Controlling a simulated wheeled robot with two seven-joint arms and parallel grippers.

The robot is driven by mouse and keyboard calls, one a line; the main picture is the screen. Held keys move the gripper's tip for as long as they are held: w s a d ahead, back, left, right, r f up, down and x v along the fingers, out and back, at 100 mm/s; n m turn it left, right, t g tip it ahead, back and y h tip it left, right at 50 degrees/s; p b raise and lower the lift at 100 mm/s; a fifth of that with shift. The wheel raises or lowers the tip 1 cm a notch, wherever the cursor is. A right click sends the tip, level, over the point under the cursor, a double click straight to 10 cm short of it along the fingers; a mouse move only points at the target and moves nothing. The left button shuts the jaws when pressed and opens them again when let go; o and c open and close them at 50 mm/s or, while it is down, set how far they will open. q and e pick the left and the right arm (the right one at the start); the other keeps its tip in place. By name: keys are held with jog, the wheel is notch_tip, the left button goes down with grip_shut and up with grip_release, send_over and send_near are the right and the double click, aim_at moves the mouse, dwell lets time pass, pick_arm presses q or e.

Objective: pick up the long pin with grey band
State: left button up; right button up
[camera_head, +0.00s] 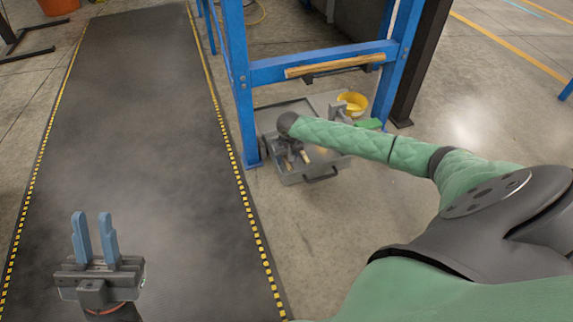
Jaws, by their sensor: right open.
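My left gripper (92,216) is at the lower left, above the dark mat. Its two blue fingers stand apart with nothing between them. My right arm reaches in from the right, and my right gripper (294,154) points down over the grey tray (316,172). The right gripper is small and dark, and it is open. A pale wooden piece (304,157) shows in the tray beside it. I cannot make out a grey band on it or tell whether it is the long pin. My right forearm and gripper hide part of the tray.
A blue steel frame (246,110) stands around the back of the tray, with a wooden strip (335,66) along its crossbar. The dark mat (140,120) is clear.

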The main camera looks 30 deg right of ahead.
jog(key=shift+f, duration=0.15)
jog(key=shift+c, duration=0.3)
grip_shut()
